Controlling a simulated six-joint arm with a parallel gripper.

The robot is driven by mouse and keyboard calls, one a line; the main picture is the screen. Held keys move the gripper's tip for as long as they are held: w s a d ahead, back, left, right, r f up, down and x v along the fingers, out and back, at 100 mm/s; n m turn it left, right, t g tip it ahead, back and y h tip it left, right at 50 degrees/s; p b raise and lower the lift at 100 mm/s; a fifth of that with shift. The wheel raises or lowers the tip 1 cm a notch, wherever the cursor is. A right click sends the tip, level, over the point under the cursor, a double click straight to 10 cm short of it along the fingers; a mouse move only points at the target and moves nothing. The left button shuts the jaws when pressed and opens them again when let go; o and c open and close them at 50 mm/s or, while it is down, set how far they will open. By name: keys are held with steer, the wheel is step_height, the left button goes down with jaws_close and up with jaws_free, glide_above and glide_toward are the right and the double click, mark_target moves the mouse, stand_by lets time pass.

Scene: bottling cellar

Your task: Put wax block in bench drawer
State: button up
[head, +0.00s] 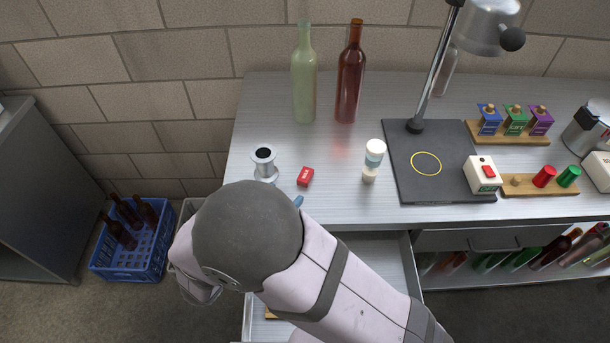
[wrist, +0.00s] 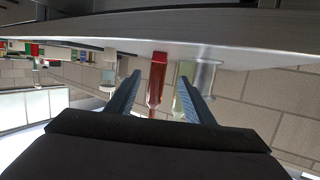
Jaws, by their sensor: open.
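The wax block (head: 305,177), a small red block with a pale label, lies near the bench's front edge in the head view. It also shows in the upside-down wrist view (wrist: 159,60), in line with the gap between the fingers. The bench drawer (head: 407,262) is pulled out below the bench top, partly covered by my arm. My gripper (wrist: 160,76) is open and empty, its two blue-grey fingers apart, facing the block from the front edge. In the head view my arm hides most of it; a blue fingertip shows just short of the block.
A metal spool (head: 264,163) stands left of the block, and a white-capped jar (head: 373,160) stands to its right. A green bottle (head: 304,80) and a brown bottle (head: 349,78) stand behind. A lamp on a dark plate (head: 440,180) is farther right. A blue crate (head: 155,262) sits on the floor.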

mark_target(302, 179)
steer(key=shift+w+d+f+m+h, duration=0.1)
steer(key=shift+w+f+m+h, duration=0.4)
steer(key=shift+w+f+h, duration=0.45)
steer(key=shift+p+x, duration=0.65)
steer(key=shift+x, duration=0.75)
steer(key=shift+p+x, duration=0.7)
steer(key=shift+x, duration=1.5)
steer(key=shift+f, duration=0.2)
jaws_close()
